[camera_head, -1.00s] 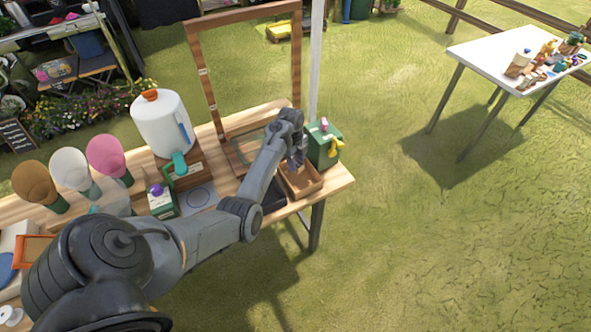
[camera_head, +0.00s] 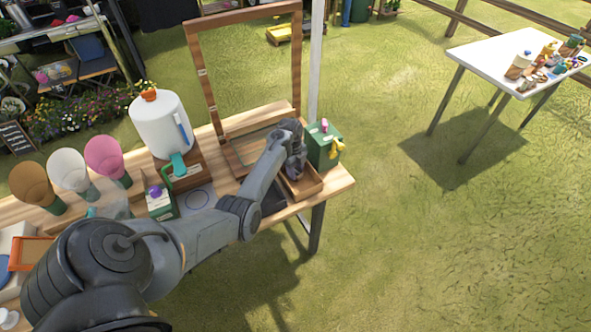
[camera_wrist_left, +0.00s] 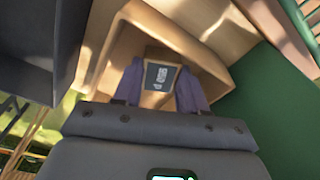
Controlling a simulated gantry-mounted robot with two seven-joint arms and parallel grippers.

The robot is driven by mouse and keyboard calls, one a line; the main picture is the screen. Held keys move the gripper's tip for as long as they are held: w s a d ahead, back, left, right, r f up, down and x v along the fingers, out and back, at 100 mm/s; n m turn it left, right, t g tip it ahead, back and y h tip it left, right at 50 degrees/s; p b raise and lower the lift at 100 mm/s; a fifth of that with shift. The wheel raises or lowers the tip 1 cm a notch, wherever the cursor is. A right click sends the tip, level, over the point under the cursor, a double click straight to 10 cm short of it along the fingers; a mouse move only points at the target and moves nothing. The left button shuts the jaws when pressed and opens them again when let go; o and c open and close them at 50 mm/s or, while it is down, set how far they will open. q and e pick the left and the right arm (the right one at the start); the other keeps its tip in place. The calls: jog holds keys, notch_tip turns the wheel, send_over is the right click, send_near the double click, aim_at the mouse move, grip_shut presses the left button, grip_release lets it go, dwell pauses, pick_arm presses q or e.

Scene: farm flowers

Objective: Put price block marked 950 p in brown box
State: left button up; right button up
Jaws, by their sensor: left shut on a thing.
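The brown box (camera_head: 313,187) is a small open wooden tray at the right end of the wooden counter. My left gripper (camera_head: 294,175) points down into it. In the left wrist view my gripper (camera_wrist_left: 161,85) is shut on a small dark price block (camera_wrist_left: 160,76) with a pale marking, too small to read surely. The block is between the fingers, over or inside the brown box (camera_wrist_left: 128,42); I cannot tell whether it touches the floor. My right gripper is not in view.
A tall wooden frame (camera_head: 190,75) rises behind. A dark tray (camera_head: 273,198) lies left of the box.

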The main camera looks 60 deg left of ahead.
pick_arm(q)
jog(key=o, duration=1)
jog(key=shift+f, duration=0.1)
notch_tip(320, 180, up, 11)
jog(key=a+p, duration=0.1)
jog(key=p, duration=0.1)
jog(key=s+d+f+n+y, duration=0.25)
jog(key=s+d, duration=0.25)
jog(key=d, duration=0.3)
jog(key=s+d+f+n+y, duration=0.2)
jog(key=s+d+n, duration=0.2)
jog(key=d, duration=0.5)
jog(key=s+d+r+n+t+h, duration=0.1)
jog(key=s+d, duration=0.3)
jog(key=d, duration=0.3)
jog(key=s+d+r+n+t+h, duration=0.1)
jog(key=s+d+n, duration=0.1)
jog(key=s+d, duration=0.2)
jog(key=s+d+r+n+t+h, duration=0.1)
jog(key=s+d, duration=0.4)
jog(key=d, duration=0.5)
jog(key=shift+d+r+n, duration=0.35)
jog(key=shift+r+n, duration=0.2)
jog(key=shift+n, duration=0.1)
